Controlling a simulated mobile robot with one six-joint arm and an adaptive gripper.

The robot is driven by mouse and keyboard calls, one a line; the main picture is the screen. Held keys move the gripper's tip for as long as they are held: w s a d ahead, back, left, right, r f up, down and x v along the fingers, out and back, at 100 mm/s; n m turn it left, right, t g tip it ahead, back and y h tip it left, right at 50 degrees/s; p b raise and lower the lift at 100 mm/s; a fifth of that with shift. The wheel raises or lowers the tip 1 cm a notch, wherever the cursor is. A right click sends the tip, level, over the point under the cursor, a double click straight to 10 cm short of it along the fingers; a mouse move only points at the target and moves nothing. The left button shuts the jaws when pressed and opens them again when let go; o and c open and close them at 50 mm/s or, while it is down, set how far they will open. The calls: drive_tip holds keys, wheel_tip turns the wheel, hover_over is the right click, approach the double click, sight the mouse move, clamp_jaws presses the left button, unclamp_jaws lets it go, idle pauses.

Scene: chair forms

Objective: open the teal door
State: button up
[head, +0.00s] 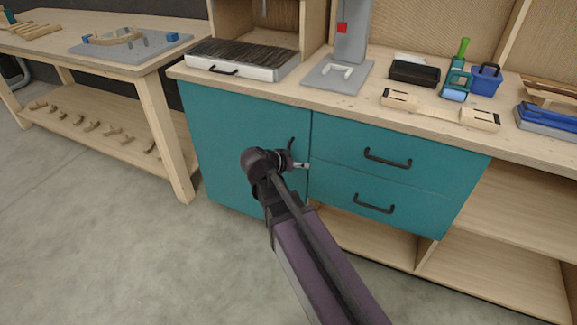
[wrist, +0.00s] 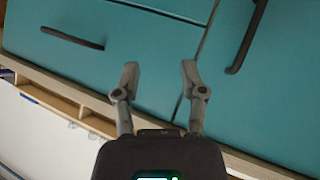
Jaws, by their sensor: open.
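The teal door (head: 222,130) is the left front panel of the cabinet and looks shut, flush with the drawers beside it. Its dark handle (head: 291,144) is upright near its right edge, partly hidden by my gripper in the head view. In the wrist view the door (wrist: 280,95) fills the right side, with the handle (wrist: 246,40) at upper right. My gripper (head: 303,165) is in front of the door's right edge, near the handle's lower end. In the wrist view my gripper (wrist: 160,72) is open, its fingers apart and empty, and the handle lies outside them to the right.
Two teal drawers with dark handles (head: 387,159) (head: 374,204) are right of the door. The wooden countertop (head: 350,101) above holds tools and boxes. A workbench (head: 157,120) stands close at left. Concrete floor (head: 150,250) is clear in front.

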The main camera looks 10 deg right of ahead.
drive_tip(key=w+a+f+m+t+h+b, duration=0.2)
drive_tip(key=w+a+f+t+b, duration=0.4)
drive_tip(key=b, duration=1.1)
drive_tip(key=shift+w+a+f+t+h+b, duration=0.4)
drive_tip(key=shift+a+f+h, duration=0.3)
drive_tip(key=shift+a+f, duration=1.05)
drive_tip(key=shift+a+r, duration=0.2)
drive_tip(key=shift+r, duration=0.1)
drive_tip(key=x, duration=1.3)
drive_tip(key=shift+w+d, duration=0.25)
drive_tip(key=shift+d, duration=0.05)
